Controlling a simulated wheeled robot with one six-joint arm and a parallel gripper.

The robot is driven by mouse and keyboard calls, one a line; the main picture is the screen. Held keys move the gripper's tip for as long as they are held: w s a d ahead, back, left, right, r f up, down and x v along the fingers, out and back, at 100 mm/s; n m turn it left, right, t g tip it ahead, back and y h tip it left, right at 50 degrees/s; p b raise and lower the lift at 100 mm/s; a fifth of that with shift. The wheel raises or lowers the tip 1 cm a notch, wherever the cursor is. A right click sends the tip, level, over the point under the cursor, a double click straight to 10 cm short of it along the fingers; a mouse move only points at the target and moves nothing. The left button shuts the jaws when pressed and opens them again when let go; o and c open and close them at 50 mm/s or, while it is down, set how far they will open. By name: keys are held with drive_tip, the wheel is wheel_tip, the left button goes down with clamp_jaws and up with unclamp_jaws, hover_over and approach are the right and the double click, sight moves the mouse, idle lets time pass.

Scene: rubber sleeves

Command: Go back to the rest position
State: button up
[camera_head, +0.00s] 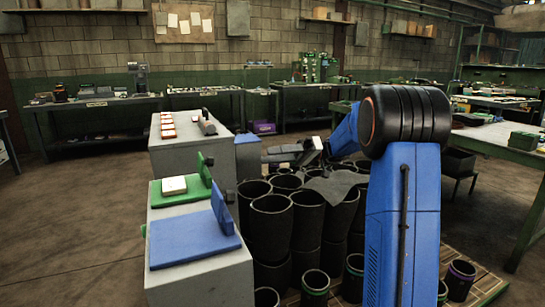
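My blue arm rises at the right and reaches back left over the black sleeves. My gripper (292,152) is the small grey end above the far rows of sleeves, right of the far grey block. It is too small and dark to tell whether it is open or shut, or holds anything. Several black rubber sleeves (270,220) stand upright and close together in the middle, partly hidden by my arm. Smaller sleeves with coloured rings, such as a green-ringed one (315,288) and a purple-ringed one (460,280), stand in front.
A wooden pallet (485,290) lies under the sleeves. A dark grey sheet (333,186) lies over some of them. Left stand grey blocks with a blue fixture (195,245), a green fixture (180,192) and small pieces (168,127). Workbenches line the back and right. Floor is clear at left.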

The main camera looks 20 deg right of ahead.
drive_tip(key=s+a+f+m+h, duration=0.2)
drive_tip(key=s+a+f+h, duration=0.15)
drive_tip(key=s, duration=0.25)
drive_tip(key=s+a+f+m+h, duration=0.1)
drive_tip(key=s+a+f+h, duration=0.1)
drive_tip(key=s+a, duration=0.35)
drive_tip(key=s+a+f+m+h, duration=0.2)
drive_tip(key=s+h, duration=0.1)
drive_tip(key=s, duration=0.4)
drive_tip(key=s+d+f+m+t+h, duration=0.2)
drive_tip(key=s+d+f+h, duration=0.2)
drive_tip(key=s, duration=0.5)
drive_tip(key=s+d+f+m+t+h, duration=0.2)
drive_tip(key=s+d+f+t+h, duration=0.1)
drive_tip(key=s+f+h, duration=0.3)
drive_tip(key=s+d+f, duration=0.1)
drive_tip(key=s, duration=0.1)
drive_tip(key=shift+s+d+f, duration=0.35)
drive_tip(key=shift+s, duration=0.05)
